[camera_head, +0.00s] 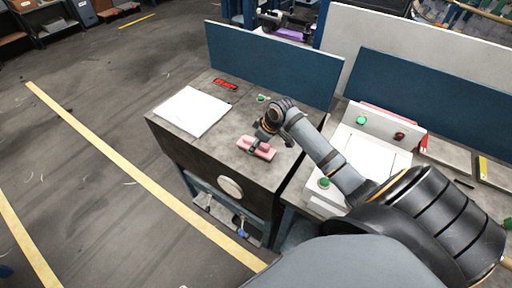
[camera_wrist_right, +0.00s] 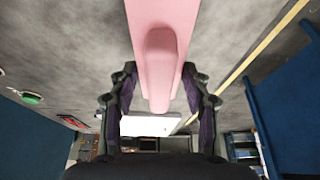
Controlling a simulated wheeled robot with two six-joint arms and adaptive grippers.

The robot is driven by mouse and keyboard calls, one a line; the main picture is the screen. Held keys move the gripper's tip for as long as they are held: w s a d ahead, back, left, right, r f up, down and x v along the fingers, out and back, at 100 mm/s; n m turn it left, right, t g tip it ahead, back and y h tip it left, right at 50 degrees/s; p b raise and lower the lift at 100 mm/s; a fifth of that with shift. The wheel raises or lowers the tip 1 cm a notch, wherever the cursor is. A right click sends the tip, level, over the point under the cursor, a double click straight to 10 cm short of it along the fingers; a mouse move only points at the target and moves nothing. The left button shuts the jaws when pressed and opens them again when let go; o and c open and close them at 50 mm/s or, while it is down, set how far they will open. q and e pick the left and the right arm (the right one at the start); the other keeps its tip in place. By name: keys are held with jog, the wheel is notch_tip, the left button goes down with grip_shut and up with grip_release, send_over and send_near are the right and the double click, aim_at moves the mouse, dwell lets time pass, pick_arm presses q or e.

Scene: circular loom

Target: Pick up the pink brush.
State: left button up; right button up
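The pink brush (camera_head: 257,149) lies on the dark top of the workbench, near its front edge, in the head view. In the right wrist view the pink brush (camera_wrist_right: 160,45) is a long flat pink piece with a raised rounded ridge, running down between the fingers. My right gripper (camera_head: 261,139) is at the brush from above, hiding part of it. In the right wrist view my right gripper (camera_wrist_right: 160,95) has its two fingers spread, one on each side of the brush. Whether the pads touch its sides is hard to tell. My left gripper is not in view.
A white panel (camera_head: 193,111) lies on the bench (camera_head: 168,137) to the left. A red item (camera_head: 226,84) and a green button (camera_head: 262,98) are farther back, before a blue partition (camera_head: 272,62). A white control box (camera_head: 372,150) stands on the right. Floor on the left is clear.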

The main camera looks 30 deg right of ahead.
jog(key=c, duration=0.7)
jog(key=shift+o, duration=0.2)
jog(key=shift+r+b, duration=0.35)
jog(key=shift+r, duration=0.25)
jog(key=v, duration=0.3)
jog(key=shift+a+r+b, duration=0.2)
jog(key=shift+a+b, duration=0.15)
jog(key=shift+b, duration=0.05)
jog(key=s+a+r+p, duration=0.4)
jog(key=s+r+p, duration=0.4)
jog(key=s+p, duration=0.2)
jog(key=shift+s+a+r, duration=0.2)
jog(key=shift+s+r, duration=0.15)
jog(key=shift+s, duration=0.8)
